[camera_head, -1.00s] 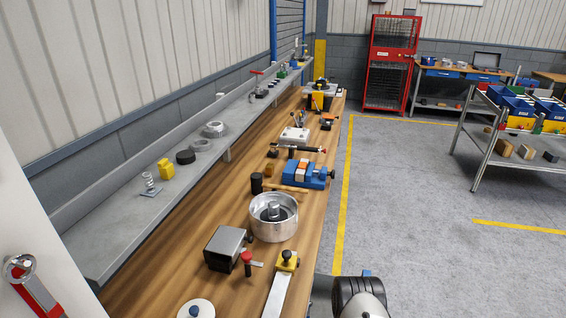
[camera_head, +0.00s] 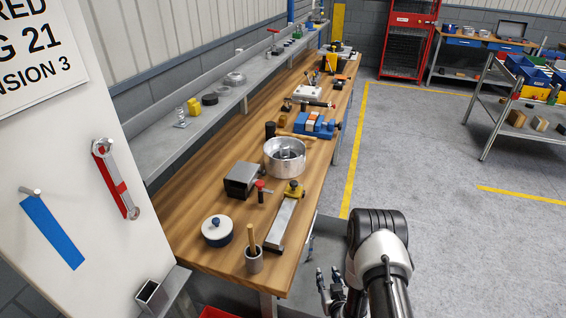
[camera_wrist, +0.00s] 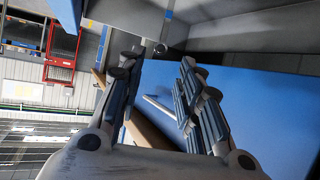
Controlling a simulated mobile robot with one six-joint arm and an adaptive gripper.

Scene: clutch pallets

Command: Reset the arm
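My arm (camera_head: 380,250) shows at the bottom of the head view, to the right of the wooden workbench (camera_head: 190,225) and beyond its front edge. In the wrist view the two fingers of my gripper (camera_wrist: 160,64) stand apart, with nothing held between their tips. A large blue surface (camera_wrist: 255,100) lies behind the fingers. A brown strip and a thin pale bar show between and behind the fingers; I cannot tell what they are or how far off.
The bench bears a metal bowl (camera_head: 285,157), a grey block (camera_head: 242,179), a lidded pot (camera_head: 217,230), a pestle cup (camera_head: 253,261) and a blue vise (camera_head: 314,124). A white panel (camera_head: 90,190) with hung tools stands left. Open floor (camera_head: 440,170) lies right, before a metal rack (camera_head: 487,135).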

